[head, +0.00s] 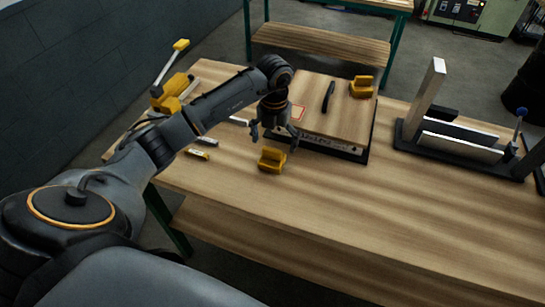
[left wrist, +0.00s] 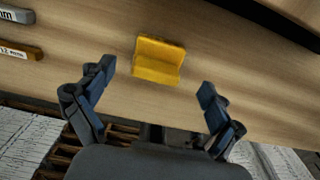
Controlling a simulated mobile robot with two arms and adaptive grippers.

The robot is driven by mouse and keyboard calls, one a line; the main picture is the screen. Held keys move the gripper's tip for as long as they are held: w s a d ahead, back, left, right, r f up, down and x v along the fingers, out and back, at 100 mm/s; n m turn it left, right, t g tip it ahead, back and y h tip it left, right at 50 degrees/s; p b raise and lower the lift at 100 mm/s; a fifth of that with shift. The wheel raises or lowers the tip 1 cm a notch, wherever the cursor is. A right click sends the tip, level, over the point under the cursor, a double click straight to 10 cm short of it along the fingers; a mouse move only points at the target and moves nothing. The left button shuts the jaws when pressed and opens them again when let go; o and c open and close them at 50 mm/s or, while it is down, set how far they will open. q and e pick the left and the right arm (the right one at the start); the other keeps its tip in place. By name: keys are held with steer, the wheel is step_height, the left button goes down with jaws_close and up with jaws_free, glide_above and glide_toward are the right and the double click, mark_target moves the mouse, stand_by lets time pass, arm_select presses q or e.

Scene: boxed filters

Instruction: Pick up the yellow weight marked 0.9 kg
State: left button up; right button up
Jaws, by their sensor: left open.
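A yellow block-shaped weight (head: 271,159) with a step in it sits on the wooden table, in front of the wooden board. It also shows in the left wrist view (left wrist: 159,61), just beyond and between the fingers. A second, similar yellow weight (head: 361,87) sits on the back right of the board. I cannot read a 0.9 kg mark on either. My left gripper (head: 274,138) is open and empty, pointing down above the table near the first weight, apart from it. Its spread fingers show in the left wrist view (left wrist: 157,79). My right gripper is not in view.
The board (head: 325,118) has a dark edge and a black handle (head: 328,97). Small labelled bars, one yellow-ended (head: 197,154), lie left. A yellow clamp-like tool (head: 172,92) stands at the left edge. A black rack (head: 460,150) with panels stands right. The front table is clear.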

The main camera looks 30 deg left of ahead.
mark_target(272, 149)
arm_select(q)
steer(key=shift+s+f+p, duration=0.35)
steer(key=shift+f+p, duration=0.35)
steer(key=shift+f, duration=0.05)
steer(key=f, duration=0.1)
steer(key=f+p, duration=0.1)
steer(key=shift+s+f, duration=0.2)
steer(key=shift+f, duration=0.65)
steer(key=shift+w, duration=0.1)
steer(key=c, duration=1.7)
steer(key=shift+r, duration=0.1)
steer(key=shift+c, duration=1)
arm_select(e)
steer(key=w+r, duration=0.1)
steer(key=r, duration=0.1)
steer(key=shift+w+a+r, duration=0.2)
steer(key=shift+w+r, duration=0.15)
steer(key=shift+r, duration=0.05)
